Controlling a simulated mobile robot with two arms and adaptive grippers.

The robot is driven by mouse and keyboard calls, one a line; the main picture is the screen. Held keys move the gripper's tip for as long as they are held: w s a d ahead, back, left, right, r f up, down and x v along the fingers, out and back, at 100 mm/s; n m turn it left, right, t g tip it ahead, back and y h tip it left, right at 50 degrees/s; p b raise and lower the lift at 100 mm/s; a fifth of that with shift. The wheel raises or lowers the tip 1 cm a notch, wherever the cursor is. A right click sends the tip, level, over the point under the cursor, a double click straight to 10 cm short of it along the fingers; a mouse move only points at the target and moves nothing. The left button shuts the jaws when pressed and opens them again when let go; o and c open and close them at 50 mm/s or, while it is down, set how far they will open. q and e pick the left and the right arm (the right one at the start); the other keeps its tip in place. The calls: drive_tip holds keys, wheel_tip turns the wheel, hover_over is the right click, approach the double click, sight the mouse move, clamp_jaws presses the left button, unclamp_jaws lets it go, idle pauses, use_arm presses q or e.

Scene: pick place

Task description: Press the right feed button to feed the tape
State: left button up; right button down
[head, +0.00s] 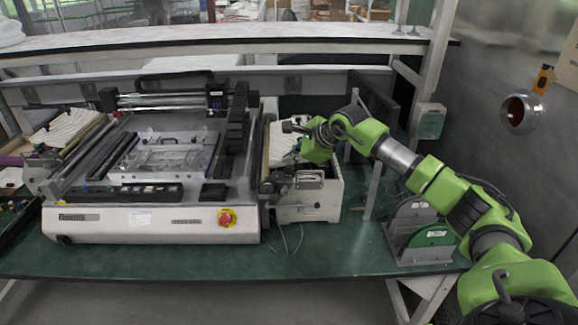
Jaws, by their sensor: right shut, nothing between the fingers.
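The right tape feeder (325,206) is a pale box-shaped unit with metal parts on top, standing on the green bench against the right side of the machine. My right arm comes in from the right, and my right gripper (290,127) is over the back part of this feeder, shut and empty. The gripper is small and dark here, and I cannot tell whether it touches anything. The feed button is too small or hidden to make out. My left gripper is not in view.
The large white machine (100,224) with a red stop button (227,217) fills the bench's left and middle. A grey and green tape dispenser (419,240) stands at right below my arm. A metal post (374,190) rises beside the feeder. The bench front (330,262) is clear.

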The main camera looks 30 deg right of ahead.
sight(290, 167)
idle(0.5)
drive_tip(key=shift+f+b, duration=0.45)
drive_tip(key=shift+b, duration=0.05)
drive_tip(key=shift+f, duration=0.15)
idle(0.5)
drive_tip(key=shift+r, duration=0.7)
drive_tip(key=shift+r+p, duration=1.9)
drive_tip(key=shift+r, duration=1.05)
